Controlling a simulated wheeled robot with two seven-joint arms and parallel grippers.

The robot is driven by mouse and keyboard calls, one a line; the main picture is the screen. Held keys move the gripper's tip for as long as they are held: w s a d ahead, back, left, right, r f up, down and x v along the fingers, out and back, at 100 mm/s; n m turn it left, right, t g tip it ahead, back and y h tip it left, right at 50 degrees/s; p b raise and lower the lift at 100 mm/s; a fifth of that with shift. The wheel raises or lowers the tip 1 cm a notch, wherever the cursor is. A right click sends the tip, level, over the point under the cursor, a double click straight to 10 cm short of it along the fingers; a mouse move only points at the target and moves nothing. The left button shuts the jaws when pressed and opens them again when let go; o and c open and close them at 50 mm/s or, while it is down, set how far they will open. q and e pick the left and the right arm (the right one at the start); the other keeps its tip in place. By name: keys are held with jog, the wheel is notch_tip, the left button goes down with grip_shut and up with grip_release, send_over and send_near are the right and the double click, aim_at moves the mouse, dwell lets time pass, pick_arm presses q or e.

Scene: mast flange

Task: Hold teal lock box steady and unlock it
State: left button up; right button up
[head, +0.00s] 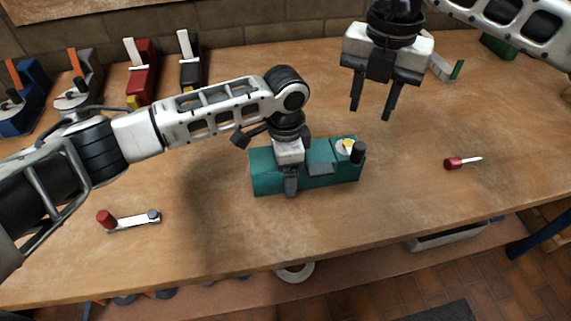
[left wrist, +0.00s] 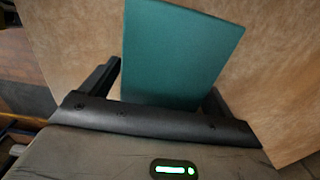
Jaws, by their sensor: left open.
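The teal lock box (head: 262,172) lies on the wooden bench in the middle of the head view. Its right end carries a white round face with a yellow piece (head: 347,146) and a black knob (head: 358,153). My left gripper (head: 290,172) is over the box's left half, one finger down its near side; the far finger is hidden. In the left wrist view the teal box (left wrist: 178,55) lies between the two open fingers; I cannot tell if either touches it. My right gripper (head: 372,108) hangs open and empty above the bench, behind and right of the box.
A red-handled screwdriver-like tool (head: 455,163) lies at right. A crank with a red knob (head: 107,218) lies at front left. Several blue, grey, red and black clamp-like tools (head: 142,80) stand along the back wall. The bench right of the box is mostly clear.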

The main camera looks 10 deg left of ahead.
aim_at(360, 145)
pick_arm(q)
jog(key=shift+f, duration=0.1)
jog(key=c, duration=1.3)
pick_arm(e)
jog(key=shift+o, duration=0.8)
notch_tip(360, 145, down, 11)
jog(key=n, duration=0.2)
jog(key=shift+n, duration=0.3)
grip_shut()
